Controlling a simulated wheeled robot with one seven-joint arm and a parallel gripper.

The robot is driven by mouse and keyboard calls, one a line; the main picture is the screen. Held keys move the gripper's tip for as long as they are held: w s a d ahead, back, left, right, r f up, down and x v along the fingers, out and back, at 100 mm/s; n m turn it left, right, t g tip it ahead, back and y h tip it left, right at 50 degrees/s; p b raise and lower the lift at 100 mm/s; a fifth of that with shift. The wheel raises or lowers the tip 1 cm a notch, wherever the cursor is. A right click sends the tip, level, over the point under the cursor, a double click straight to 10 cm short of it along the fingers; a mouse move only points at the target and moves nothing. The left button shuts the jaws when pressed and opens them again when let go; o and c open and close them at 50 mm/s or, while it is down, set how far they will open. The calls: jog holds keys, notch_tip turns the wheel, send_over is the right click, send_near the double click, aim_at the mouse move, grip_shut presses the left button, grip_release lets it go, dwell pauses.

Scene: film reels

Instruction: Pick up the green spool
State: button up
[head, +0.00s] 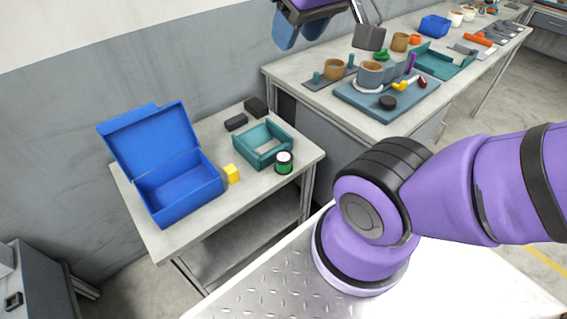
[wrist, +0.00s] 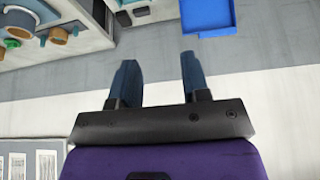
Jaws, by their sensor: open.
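The green spool (head: 284,162) stands upright near the front right edge of the small table on the left in the head view. It has a dark body, a green band and a pale top. My gripper (head: 303,38) is at the top of the head view, high and well apart from the spool. In the wrist view my gripper (wrist: 157,75) shows two blue fingers spread apart with nothing between them. The spool is not visible in the wrist view.
A long bench (head: 300,78) with pots, a blue-grey board and tools stands behind to the right.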

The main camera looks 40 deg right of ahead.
jog(key=o, duration=0.6)
jog(key=shift+w, duration=0.15)
jog(key=shift+c, duration=0.2)
jog(key=o, duration=0.3)
jog(key=shift+g+h, duration=0.6)
jog(key=shift+g, duration=0.2)
jog(key=w+d+f, duration=0.1)
jog(key=w+f, duration=0.1)
jog(key=w, duration=0.2)
jog(key=w+d+f, duration=0.2)
jog(key=w, duration=0.1)
jog(key=w+d+f, duration=0.1)
jog(key=w+f, duration=0.1)
jog(key=w, duration=0.2)
jog(key=shift+w+d+f, duration=0.15)
jog(key=shift+w+f, duration=0.15)
jog(key=shift+w, duration=0.05)
jog(key=shift+o, duration=0.2)
jog(key=g+y, duration=0.1)
jog(key=g, duration=0.3)
send_over(284, 157)
jog(key=f, duration=3.8)
jog(key=shift+d+f, duration=0.2)
notch_tip(284, 157, down, 6)
jog(key=shift+r, duration=0.1)
jog(key=shift+a+f, duration=0.2)
jog(key=shift+f, duration=2.55)
